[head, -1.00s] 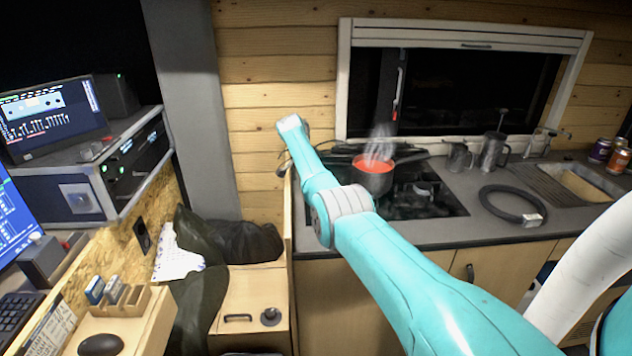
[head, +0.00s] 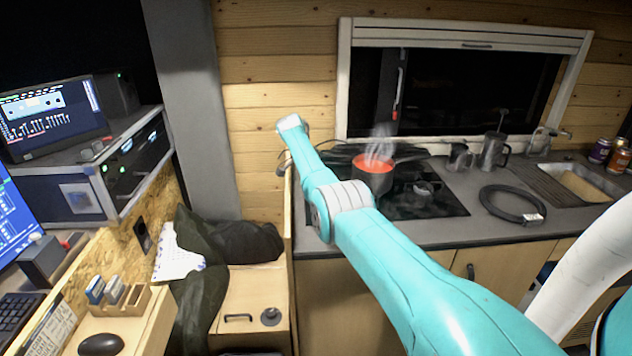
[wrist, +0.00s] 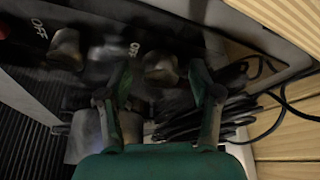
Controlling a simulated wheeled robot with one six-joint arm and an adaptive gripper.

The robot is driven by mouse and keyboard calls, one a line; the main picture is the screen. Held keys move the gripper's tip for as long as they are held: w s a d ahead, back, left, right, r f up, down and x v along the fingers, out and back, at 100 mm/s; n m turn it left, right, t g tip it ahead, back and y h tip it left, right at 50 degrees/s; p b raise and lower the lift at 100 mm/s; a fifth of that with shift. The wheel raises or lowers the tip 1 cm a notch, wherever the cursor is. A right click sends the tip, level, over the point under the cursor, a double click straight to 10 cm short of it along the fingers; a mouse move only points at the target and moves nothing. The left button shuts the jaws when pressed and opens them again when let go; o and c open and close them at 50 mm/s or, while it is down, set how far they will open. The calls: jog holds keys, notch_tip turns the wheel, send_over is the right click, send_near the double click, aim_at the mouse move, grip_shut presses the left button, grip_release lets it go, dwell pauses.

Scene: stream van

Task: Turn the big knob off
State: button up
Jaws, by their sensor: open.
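In the wrist view, two metallic knobs sit on a dark panel (wrist: 105,25), each with a white OFF label near it. One knob (wrist: 66,48) is at the upper left, clear of my fingers. The other knob (wrist: 160,67) is near the middle, just beyond and between my fingertips in the picture. I cannot tell whether they touch it, nor surely which knob is bigger. My gripper (wrist: 161,80) is open, with its two dark green fingers apart and nothing held. In the head view my gripper is out of sight past the arm's far end.
A bundle of black cables (wrist: 205,115) lies behind my right finger in the wrist view. A red part (wrist: 4,30) shows at the left edge.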

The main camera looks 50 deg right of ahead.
jog(key=v, duration=1.2)
jog(key=shift+w+a, duration=0.1)
